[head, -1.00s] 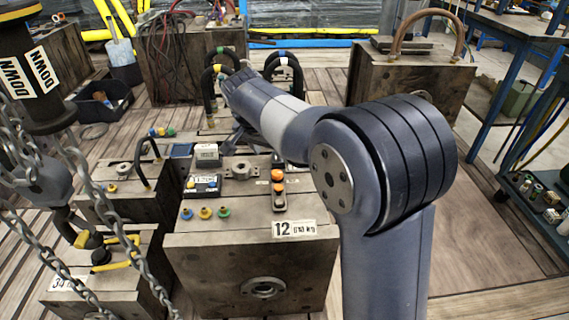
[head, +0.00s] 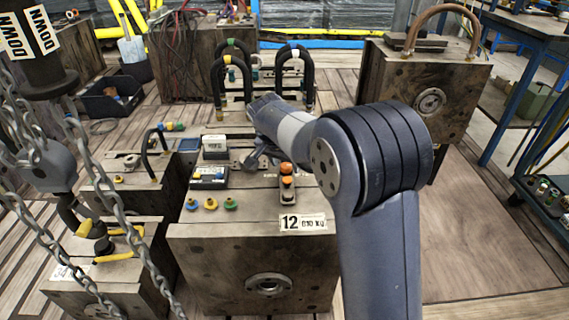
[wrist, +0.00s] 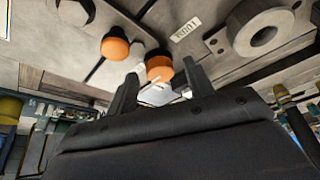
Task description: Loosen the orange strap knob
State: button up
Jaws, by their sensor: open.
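Two orange knobs sit in line on a dark metal strap on top of the mould block marked 12 (head: 250,262): a far knob (head: 286,168) and a near knob (head: 287,182). Which is the strap knob I cannot tell. In the wrist view one orange knob (wrist: 160,68) shows between the tips of my gripper (wrist: 160,88), and another orange knob (wrist: 115,48) stands outside them to the left. My gripper (head: 262,155) is open, just left of and behind the knobs in the head view. I cannot see contact with either knob.
Blue, yellow and green knobs (head: 210,204) and a small labelled box (head: 208,177) sit left on the same block. Black hoop handles (head: 232,75) stand behind. Chains (head: 95,190) hang at the left. Floor right of the block is clear.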

jog(key=c, duration=1)
